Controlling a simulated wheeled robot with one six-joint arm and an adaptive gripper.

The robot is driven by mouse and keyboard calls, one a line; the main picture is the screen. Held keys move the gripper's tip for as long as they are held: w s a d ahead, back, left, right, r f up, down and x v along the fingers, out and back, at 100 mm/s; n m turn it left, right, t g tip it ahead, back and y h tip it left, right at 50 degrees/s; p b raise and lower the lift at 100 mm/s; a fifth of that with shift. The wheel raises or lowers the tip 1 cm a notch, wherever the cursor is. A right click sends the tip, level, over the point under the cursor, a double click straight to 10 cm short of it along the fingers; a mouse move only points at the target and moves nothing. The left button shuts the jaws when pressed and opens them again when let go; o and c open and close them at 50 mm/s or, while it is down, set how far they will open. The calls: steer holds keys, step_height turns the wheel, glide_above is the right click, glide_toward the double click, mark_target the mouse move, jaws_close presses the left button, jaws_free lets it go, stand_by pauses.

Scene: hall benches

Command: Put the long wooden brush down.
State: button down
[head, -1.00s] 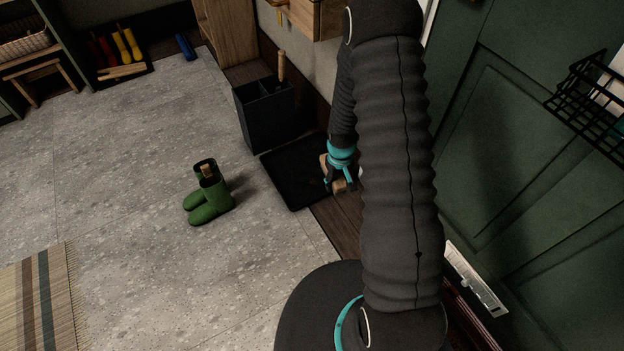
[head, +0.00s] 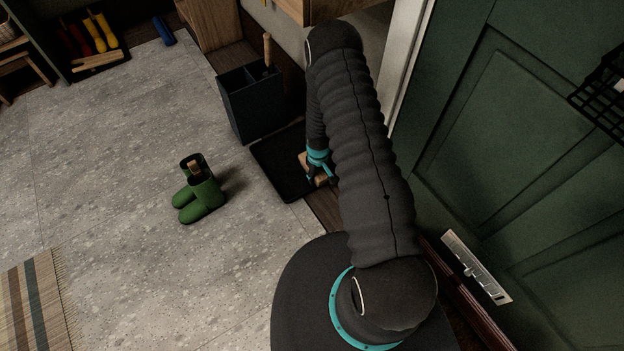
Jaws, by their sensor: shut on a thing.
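The long wooden brush (head: 304,160) shows only as small pale-brown pieces on either side of my fingers; the rest is hidden by my gripper and arm. My gripper (head: 317,178), with teal parts, is shut on it. It is at the right edge of the black tray (head: 274,178), beside the dark wooden floor strip. I cannot tell whether the brush touches the tray or the floor.
A dark divided bin (head: 250,110) with a wooden handle stands behind the tray. Green boots (head: 200,195) stand left on open grey floor. A green door (head: 500,130) is at right. A striped rug (head: 38,300) lies front left.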

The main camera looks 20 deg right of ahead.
steer(key=shift+w+a+f, duration=0.35)
steer(key=shift+w+f, duration=0.05)
steer(key=shift+w, duration=0.1)
steer(key=shift+w+a+f, duration=0.3)
steer(key=shift+w+f, duration=0.05)
steer(key=shift+w, duration=0.15)
steer(key=shift+f, duration=1.95)
steer(key=shift+f, duration=0.2)
steer(key=c, duration=0.6)
jaws_free()
steer(key=shift+o, duration=0.2)
steer(key=shift+r, duration=0.2)
step_height(320, 180, up, 12)
